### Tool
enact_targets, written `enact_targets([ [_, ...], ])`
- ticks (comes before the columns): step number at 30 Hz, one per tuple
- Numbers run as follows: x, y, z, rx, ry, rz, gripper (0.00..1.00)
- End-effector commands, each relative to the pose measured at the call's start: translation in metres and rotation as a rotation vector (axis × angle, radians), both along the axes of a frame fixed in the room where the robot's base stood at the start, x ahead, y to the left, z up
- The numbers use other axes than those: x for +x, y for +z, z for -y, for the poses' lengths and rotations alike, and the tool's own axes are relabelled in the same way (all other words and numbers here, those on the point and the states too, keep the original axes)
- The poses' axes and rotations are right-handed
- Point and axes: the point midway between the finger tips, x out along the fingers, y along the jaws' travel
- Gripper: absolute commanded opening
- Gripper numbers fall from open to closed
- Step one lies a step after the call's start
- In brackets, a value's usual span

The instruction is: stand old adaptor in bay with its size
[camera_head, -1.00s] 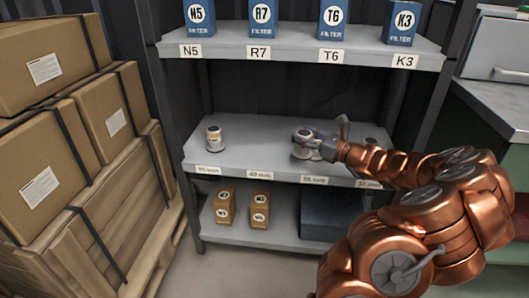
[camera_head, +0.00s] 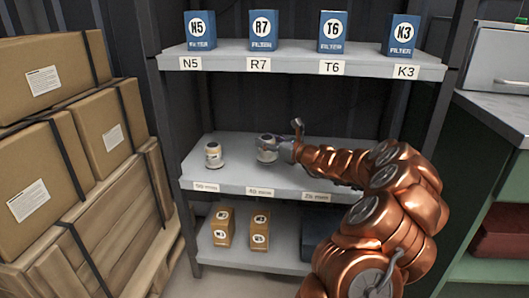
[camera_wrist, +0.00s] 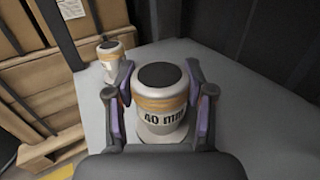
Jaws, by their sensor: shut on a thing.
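My gripper (camera_head: 268,143) is shut on an adaptor, a pale cylinder with a dark top and a tan band. In the wrist view the adaptor (camera_wrist: 160,104) is upright between the jaws (camera_wrist: 161,112), and its side reads "40 mm". In the head view the held adaptor (camera_head: 266,154) is at the middle shelf (camera_head: 228,177), behind the label "40 mm" (camera_head: 260,192). I cannot tell whether its base touches the shelf. A similar adaptor (camera_head: 213,156) stands upright to the left, behind the label "50 mm" (camera_head: 205,187); it also shows in the wrist view (camera_wrist: 110,58).
Blue filter boxes (camera_head: 264,31) stand on the top shelf. Small orange boxes (camera_head: 260,231) and a dark blue box (camera_head: 310,238) are on the lower shelf. Strapped cartons (camera_head: 105,120) on a wooden crate stand left. My arm hides the middle shelf's right part.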

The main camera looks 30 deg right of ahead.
Motion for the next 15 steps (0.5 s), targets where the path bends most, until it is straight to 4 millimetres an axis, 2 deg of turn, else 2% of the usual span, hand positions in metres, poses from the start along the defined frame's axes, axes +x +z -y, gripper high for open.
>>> enact_targets([
  [3,0.012,-0.003,-0.005,-0.002,0.003,0.002,0.05],
  [9,0.009,-0.034,-0.003,0.001,0.001,0.001,0.05],
  [15,0.010,-0.035,-0.003,0.001,0.000,0.003,0.05],
])
